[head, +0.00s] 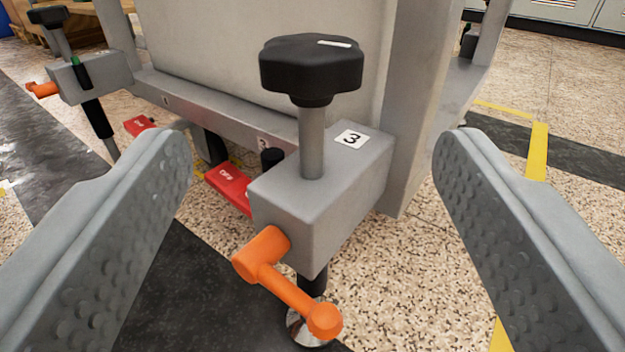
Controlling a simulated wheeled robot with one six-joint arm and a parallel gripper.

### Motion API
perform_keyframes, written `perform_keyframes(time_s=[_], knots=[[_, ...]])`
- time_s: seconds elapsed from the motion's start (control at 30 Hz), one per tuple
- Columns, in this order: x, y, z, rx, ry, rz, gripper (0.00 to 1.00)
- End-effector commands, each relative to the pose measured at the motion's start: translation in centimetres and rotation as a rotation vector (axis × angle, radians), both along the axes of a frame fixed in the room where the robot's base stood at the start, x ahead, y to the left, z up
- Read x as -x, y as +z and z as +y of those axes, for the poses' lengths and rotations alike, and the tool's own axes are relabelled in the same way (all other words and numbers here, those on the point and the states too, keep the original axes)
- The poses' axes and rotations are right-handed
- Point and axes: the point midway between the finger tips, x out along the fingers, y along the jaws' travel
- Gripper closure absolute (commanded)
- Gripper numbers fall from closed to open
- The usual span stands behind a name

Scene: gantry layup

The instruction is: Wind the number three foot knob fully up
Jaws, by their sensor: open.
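The number three foot knob (312,66) is a black lobed knob with a white mark on its top, on a grey upright rod. The rod enters a grey block (318,200) with a "3" label (351,138). Below the block, a dark shaft ends in a round metal foot (312,325), partly hidden by an orange lever (285,285) on the block's front. My gripper (312,155) is open, with one finger on each side of the block, apart from the knob and block. Nothing is between the fingers except the view of the knob and block.
Red pedals (230,188) sit left of the block under the grey frame (215,105). Another black knob (48,17) with its own block and orange lever stands at the far left. A grey post (425,100) rises behind on the right.

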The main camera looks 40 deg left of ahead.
Motion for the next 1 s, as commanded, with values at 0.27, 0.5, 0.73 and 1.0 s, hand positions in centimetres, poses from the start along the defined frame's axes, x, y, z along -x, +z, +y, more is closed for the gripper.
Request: perform_keyframes(time_s=[0.27, 0.5, 0.73, 1.0], knots=[[2.6, 0.0, -2.3, 0.000, 0.001, 0.000, 0.29], [3.1, 0.0, -2.7, -0.001, 0.001, 0.001, 0.29], [3.1, 0.0, -2.7, 0.000, 0.001, 0.000, 0.29], [2.4, 0.3, -1.4, -0.023, -0.042, -0.021, 0.29]])
